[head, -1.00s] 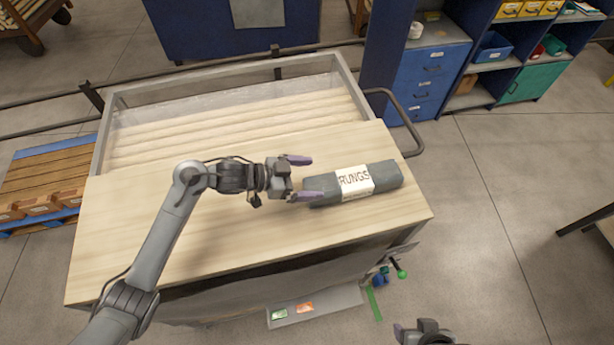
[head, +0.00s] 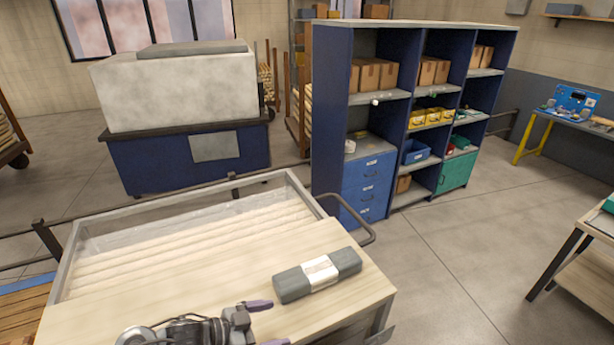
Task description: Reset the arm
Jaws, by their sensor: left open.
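My left gripper (head: 267,322) is at the bottom of the head view, over the wooden bench top (head: 130,312). Its purple fingertips are apart and nothing is between them. A grey wrapped bundle (head: 293,284) with a white label lies on the bench top, just beyond and to the right of the gripper, apart from it. The lower part of my left arm is cut off by the frame edge. My right gripper is not in view.
A metal-framed bin (head: 77,245) of pale wooden rods adjoins the bench top. A blue shelf unit (head: 332,120) with boxes and drawers stands behind it. A blue and white machine (head: 185,160) stands at the back left. Open floor (head: 440,255) lies to the right.

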